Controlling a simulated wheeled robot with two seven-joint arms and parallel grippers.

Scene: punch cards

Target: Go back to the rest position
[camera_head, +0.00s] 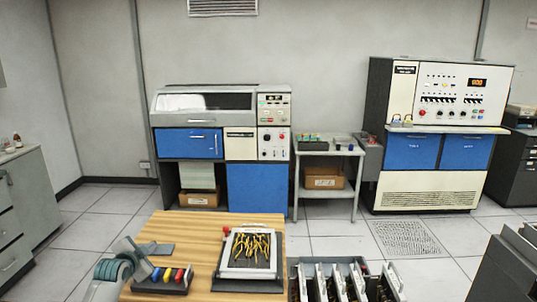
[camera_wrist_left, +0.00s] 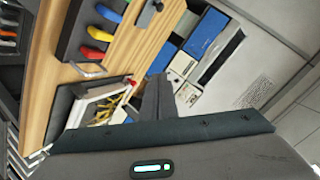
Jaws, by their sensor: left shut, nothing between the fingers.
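My left arm comes in at the lower left of the head view, with teal joint bands and a grey gripper (camera_head: 140,262) over the left side of the wooden table (camera_head: 190,226). The left wrist view shows its two dark fingers (camera_wrist_left: 158,96) close together, with nothing held between them. The gripper is near a dark rack of coloured handles (camera_head: 162,288), which also shows in the wrist view (camera_wrist_left: 72,32). Whether it touches the rack is unclear. My right gripper is not in view.
Blue-and-cream machines (camera_head: 258,187) stand behind, across open floor.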

